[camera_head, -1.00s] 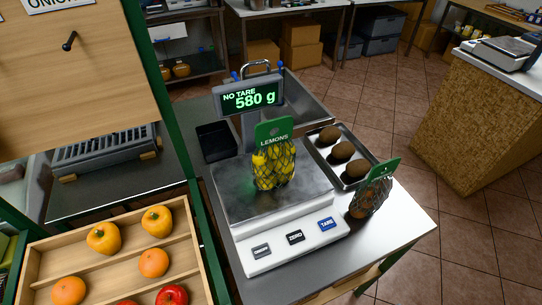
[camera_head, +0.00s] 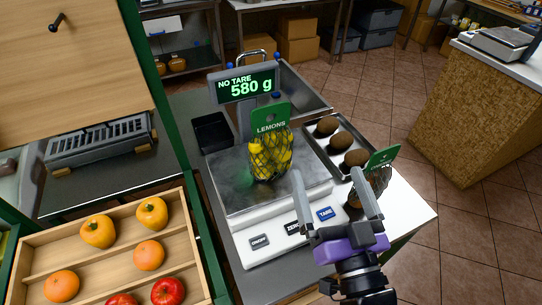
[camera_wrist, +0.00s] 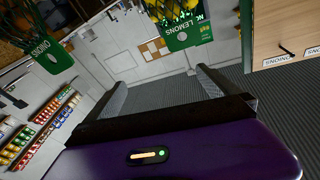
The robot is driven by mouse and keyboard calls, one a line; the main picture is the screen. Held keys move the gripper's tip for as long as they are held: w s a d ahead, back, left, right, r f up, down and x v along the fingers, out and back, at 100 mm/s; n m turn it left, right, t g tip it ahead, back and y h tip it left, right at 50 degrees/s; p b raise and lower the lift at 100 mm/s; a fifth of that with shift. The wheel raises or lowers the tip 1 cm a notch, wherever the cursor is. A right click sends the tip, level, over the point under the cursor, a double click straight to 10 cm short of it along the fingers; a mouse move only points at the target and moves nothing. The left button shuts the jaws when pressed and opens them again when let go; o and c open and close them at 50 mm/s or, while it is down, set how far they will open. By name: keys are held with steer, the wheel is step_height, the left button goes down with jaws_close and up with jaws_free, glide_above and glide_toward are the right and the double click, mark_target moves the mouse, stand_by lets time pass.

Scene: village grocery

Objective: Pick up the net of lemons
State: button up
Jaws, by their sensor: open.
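The net of lemons (camera_head: 270,160) stands upright on the scale's metal plate (camera_head: 232,190), with a green LEMONS tag (camera_head: 270,117) at its top. In the wrist view its tag (camera_wrist: 186,32) is at the top edge, with yellow lemons (camera_wrist: 170,8) partly cut off. My gripper (camera_head: 335,187) is open and empty, in front of the net and to its right, over the scale's front edge. The fingers do not touch the net. The scale display (camera_head: 247,84) reads NO TARE 580 g.
A second net (camera_head: 377,180) with a green tag stands right of the scale, partly hidden behind my finger; its tag reads ONIONS in the wrist view (camera_wrist: 47,57). A tray of brown fruits (camera_head: 345,150) lies behind it. A wooden produce crate (camera_head: 200,245) stands at left.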

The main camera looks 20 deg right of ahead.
mark_target(271, 110)
steer(key=w+r+n+t+y+b, duration=0.1)
steer(key=w+r, duration=0.3)
steer(key=w, duration=0.2)
steer(key=w+r+n+y, duration=0.1)
steer(key=w+r+n, duration=0.15)
steer(key=w, duration=0.35)
steer(key=w+a+f+g+y, duration=0.1)
steer(key=w+a+f+n+g+y, duration=0.1)
steer(key=f, duration=0.1)
steer(key=shift+w+a+f+n, duration=0.1)
steer(key=shift+w+a+n, duration=0.15)
steer(key=shift+w, duration=0.1)
steer(key=shift+w+f, duration=0.15)
steer(key=shift+f, duration=0.05)
steer(key=w+p, duration=0.1)
steer(key=w, duration=0.2)
steer(key=w+p, duration=0.2)
steer(key=w, duration=0.1)
steer(key=shift+w+a+r, duration=0.15)
steer(key=shift+w, duration=0.6)
steer(key=c, duration=2)
